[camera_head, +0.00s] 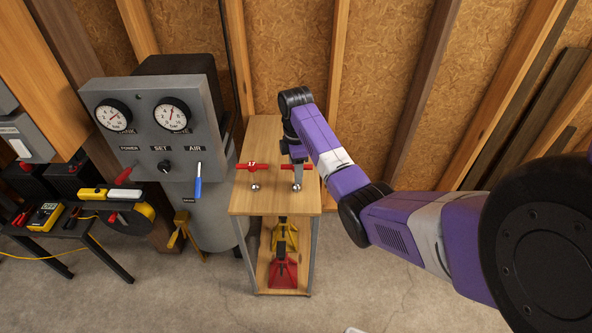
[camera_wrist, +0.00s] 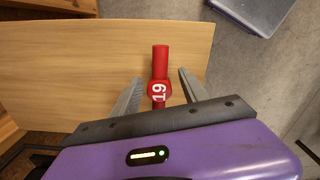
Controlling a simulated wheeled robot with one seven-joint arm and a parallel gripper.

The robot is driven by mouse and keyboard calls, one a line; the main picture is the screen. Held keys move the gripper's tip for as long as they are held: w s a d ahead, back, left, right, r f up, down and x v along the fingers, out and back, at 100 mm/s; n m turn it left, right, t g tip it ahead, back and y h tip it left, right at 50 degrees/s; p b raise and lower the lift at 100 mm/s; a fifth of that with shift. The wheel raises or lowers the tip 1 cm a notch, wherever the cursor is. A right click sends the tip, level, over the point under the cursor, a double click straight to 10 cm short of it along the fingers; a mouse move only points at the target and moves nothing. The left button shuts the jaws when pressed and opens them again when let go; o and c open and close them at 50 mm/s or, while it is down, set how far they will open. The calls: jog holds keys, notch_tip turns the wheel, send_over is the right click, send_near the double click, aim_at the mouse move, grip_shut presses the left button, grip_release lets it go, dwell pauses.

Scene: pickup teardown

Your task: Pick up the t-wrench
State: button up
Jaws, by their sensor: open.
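Two red-handled t-wrenches stand on the small wooden table (camera_head: 262,208). The left t-wrench (camera_head: 252,167) has a pale marking on its hub and a silver end at the tabletop. My gripper (camera_wrist: 160,78) is open, with one finger on each side of the bar and a visible gap at both. Part of the bar is hidden by my gripper body.
A grey gauge panel (camera_head: 150,133) with a blue-handled lever (camera_head: 198,180) stands left of the table. A yellow jack stand (camera_head: 286,235) and a red one (camera_head: 283,272) sit on the lower shelf. A stud wall (camera_head: 390,60) rises behind.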

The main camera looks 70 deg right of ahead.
jog(key=shift+f, duration=1.4)
grip_shut()
jog(key=shift+r, duration=0.15)
notch_tip(320, 180, up, 9)
jog(key=shift+d+r, duration=0.1)
notch_tip(320, 180, up, 11)
jog(key=p, duration=0.6)
jog(key=shift+f+p, duration=0.2)
jog(key=shift+p, duration=0.15)
